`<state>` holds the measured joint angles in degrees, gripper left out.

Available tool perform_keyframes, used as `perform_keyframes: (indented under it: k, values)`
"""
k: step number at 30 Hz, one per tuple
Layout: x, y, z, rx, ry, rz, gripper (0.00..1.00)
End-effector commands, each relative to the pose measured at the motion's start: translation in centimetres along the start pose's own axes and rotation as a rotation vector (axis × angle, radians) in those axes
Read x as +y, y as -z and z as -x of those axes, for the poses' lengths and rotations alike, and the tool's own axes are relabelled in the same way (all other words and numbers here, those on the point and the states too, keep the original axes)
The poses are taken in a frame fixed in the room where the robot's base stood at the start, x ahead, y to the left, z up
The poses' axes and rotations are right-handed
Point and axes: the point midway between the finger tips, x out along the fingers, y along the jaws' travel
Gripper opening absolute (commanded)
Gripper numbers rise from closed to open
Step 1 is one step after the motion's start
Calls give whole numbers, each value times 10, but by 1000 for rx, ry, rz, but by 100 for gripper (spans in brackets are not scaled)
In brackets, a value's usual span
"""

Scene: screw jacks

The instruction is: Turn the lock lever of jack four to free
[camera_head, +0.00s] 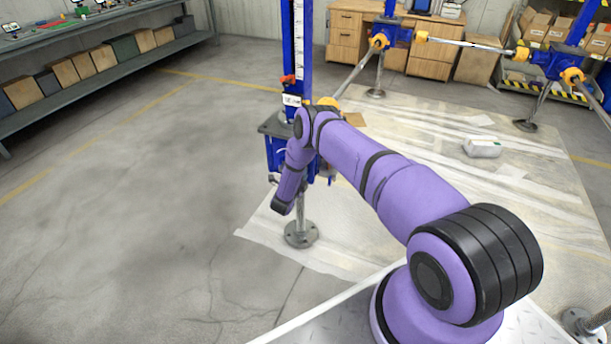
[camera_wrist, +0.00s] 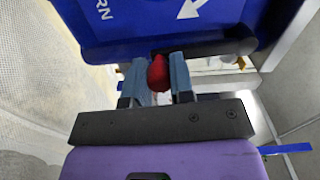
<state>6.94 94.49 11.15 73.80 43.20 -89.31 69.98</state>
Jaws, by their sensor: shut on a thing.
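A blue screw jack (camera_head: 297,45) with a scale on its column stands in front of my arm in the head view. I cannot read its number. Its blue housing, with a white arrow and partial lettering, fills the top of the wrist view (camera_wrist: 150,22). A red knob (camera_wrist: 158,75), which looks like the end of the lock lever, sits below the housing's dark edge. My gripper (camera_wrist: 159,66) has one finger on each side of the knob and is shut on it. The rest of the lever is hidden. In the head view my arm hides the grip.
The jack's round foot (camera_head: 301,234) stands by the edge of a pale floor sheet (camera_head: 400,130). More blue jacks with bars (camera_head: 470,44) stand at the back right. A white bundle (camera_head: 482,147) lies on the sheet. The floor at left is clear up to a shelf (camera_head: 100,65).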

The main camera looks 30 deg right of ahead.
Motion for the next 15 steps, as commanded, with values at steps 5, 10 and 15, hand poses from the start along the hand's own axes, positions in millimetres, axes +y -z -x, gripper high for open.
perform_keyframes:
  k: [5, 10, 15]
  values:
    - [2, -5, 2, -2, -4, -56, 0]
    - [2, -7, 2, -2, -5, -80, 0]
    - [2, -8, 2, -2, -5, -86, 0]
